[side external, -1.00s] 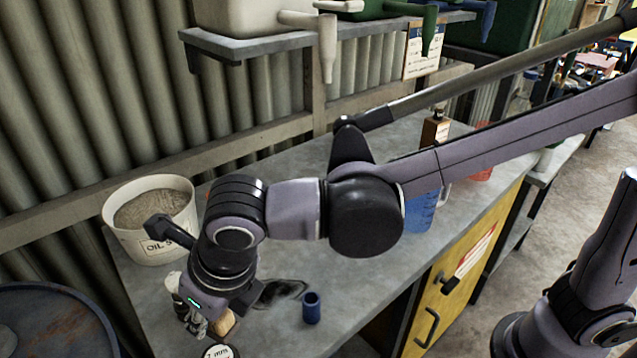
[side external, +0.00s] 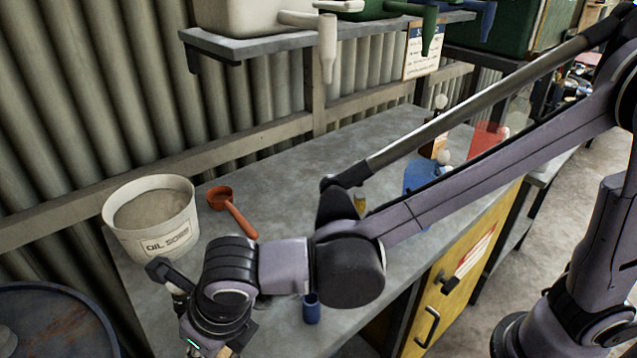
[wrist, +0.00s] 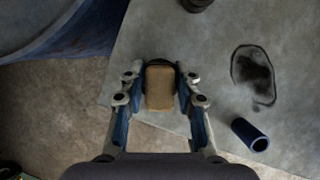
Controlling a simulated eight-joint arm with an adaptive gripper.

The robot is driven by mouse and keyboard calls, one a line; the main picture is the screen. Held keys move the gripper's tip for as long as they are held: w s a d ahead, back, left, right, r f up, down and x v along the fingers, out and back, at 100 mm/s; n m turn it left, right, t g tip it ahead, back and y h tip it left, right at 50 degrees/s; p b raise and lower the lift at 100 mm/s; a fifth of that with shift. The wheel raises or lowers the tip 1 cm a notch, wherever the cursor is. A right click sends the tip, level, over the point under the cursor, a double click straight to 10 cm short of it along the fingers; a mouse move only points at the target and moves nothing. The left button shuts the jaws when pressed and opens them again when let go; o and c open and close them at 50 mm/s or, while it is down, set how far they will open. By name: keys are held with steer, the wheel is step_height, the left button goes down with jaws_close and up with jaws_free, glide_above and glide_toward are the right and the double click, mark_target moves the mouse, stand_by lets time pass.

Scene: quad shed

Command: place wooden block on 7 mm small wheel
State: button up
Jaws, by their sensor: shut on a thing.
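The wooden block (wrist: 160,88) is tan with rounded corners and sits between the fingertips of my gripper (wrist: 161,90) in the wrist view. My gripper is shut on it, near the bench's front edge. A dark round rim (wrist: 160,62) shows just behind and around the block's far end. It is probably the small wheel, mostly hidden by the block; I cannot tell whether they touch. In the side view my gripper is at the bottom edge, its fingertips cut off, and the wheel is not visible.
A dark round object (wrist: 196,4) is at the top. The oil tub (side external: 152,218) and an orange scoop (side external: 232,212) stand behind. A blue drum (side external: 50,320) is at left.

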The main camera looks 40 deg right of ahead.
steer(key=o, duration=1.1)
steer(key=shift+o, duration=0.2)
steer(key=v, duration=1.2)
steer(key=w+d+f+m+t, duration=0.1)
steer(key=w+d+m, duration=0.2)
steer(key=d+m, duration=0.7)
steer(key=w+d+m, duration=0.2)
steer(key=d+m, duration=0.7)
steer(key=d, duration=0.2)
steer(key=s+d+f+m+t+h, duration=0.1)
steer(key=s+d+f+m, duration=0.1)
steer(key=d+m, duration=0.6)
steer(key=s+d+f+m+t, duration=0.1)
steer(key=s+d+f+m, duration=0.1)
steer(key=d+m, duration=0.6)
steer(key=f+m, duration=0.1)
steer(key=m, duration=0.4)
steer(key=shift+d+f+h, duration=0.3)
steer(key=shift+f+h, duration=0.1)
